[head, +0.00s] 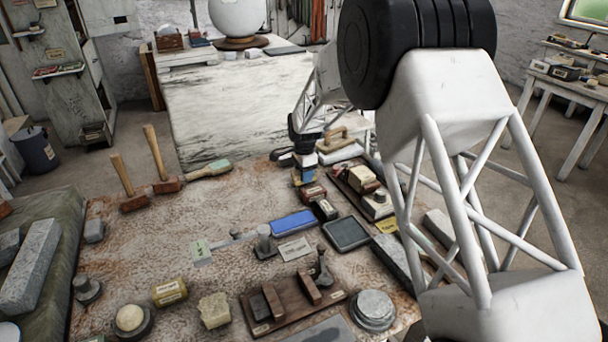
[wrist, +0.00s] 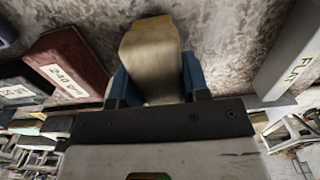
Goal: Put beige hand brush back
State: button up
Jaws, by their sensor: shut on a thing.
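My gripper (head: 304,172) is low over the back right part of the worktable, partly hidden by its own wrist in the head view. Its blue fingers are shut on a beige, block-shaped thing that looks like the beige hand brush (wrist: 152,48). In the wrist view it sits between the two fingers and sticks out past them. Its bristles cannot be made out. I cannot tell whether it touches the table (head: 240,205).
A dark red block (wrist: 68,58) marked 240 lies left of the gripper in the wrist view; a pale bar marked FLAT (wrist: 290,50) lies right. A green-and-tan brush (head: 208,170), a blue block (head: 293,222) and a grey tray (head: 346,233) lie nearby. Bare table shows left of the blue block.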

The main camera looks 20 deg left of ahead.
jog(key=shift+f, duration=0.2)
jog(key=shift+f, duration=0.15)
jog(key=o, duration=0.8)
jog(key=shift+o, duration=0.2)
notch_tip(320, 180, up, 12)
dwell(0.5)
jog(key=shift+d+r, duration=0.1)
jog(key=shift+r, duration=0.1)
dwell(0.6)
